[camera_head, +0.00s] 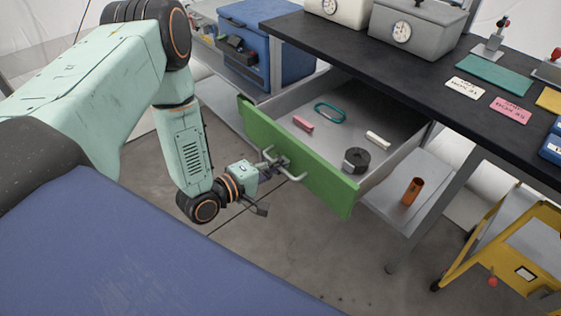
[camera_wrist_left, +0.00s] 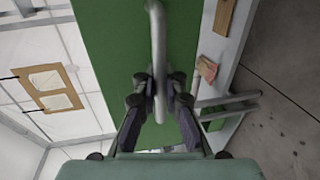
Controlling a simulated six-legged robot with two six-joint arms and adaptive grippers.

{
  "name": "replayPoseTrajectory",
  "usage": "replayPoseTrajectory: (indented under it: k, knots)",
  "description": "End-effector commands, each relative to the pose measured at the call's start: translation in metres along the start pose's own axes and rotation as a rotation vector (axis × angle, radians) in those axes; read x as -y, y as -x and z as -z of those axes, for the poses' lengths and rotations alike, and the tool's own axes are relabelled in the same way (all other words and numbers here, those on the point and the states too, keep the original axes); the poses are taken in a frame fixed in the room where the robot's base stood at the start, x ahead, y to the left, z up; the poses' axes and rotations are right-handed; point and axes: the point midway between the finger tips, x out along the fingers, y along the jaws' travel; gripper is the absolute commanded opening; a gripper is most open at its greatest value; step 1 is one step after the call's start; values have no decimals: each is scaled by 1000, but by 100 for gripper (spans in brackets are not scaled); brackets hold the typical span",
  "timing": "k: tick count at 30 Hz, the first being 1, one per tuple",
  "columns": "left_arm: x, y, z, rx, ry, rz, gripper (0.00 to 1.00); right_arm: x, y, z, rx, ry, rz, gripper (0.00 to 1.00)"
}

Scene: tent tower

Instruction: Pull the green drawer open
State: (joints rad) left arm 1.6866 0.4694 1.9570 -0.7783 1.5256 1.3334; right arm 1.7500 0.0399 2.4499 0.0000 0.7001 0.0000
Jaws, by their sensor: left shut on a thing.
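The green drawer (camera_head: 325,183) stands pulled out from under the dark workbench, so its grey inside shows in the head view. Its green front also fills the middle of the left wrist view (camera_wrist_left: 118,40). A light metal bar handle (camera_head: 294,177) sticks out from the front. My left gripper (camera_head: 274,160) is at the handle, and in the left wrist view its two fingers (camera_wrist_left: 162,88) are closed on the handle bar (camera_wrist_left: 158,40). My right gripper is not in either view.
In the drawer lie a teal carabiner (camera_head: 330,113), a pink piece (camera_head: 303,123), a white piece (camera_head: 378,141) and a dark roll (camera_head: 356,160). An orange cylinder (camera_head: 413,190) stands on the lower shelf. A yellow cart (camera_head: 520,245) is at the right. Floor before the drawer is clear.

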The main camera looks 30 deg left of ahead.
Motion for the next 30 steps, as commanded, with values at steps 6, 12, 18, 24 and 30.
replayPoseTrajectory:
  k: [6, 12, 18, 24, 30]
  knots:
    - [-1, 0, 0, 1, -1, -4, 15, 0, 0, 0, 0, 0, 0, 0]
    - [-1, 0, 0, 0, -1, -1, 19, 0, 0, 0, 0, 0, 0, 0]
    - [0, 3, 0, -2, 1, 1, 19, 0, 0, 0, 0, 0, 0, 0]
    - [0, 27, 1, -5, 4, 1, 19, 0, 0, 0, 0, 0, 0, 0]
    - [0, 55, 2, -7, 3, 0, 19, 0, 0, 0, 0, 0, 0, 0]
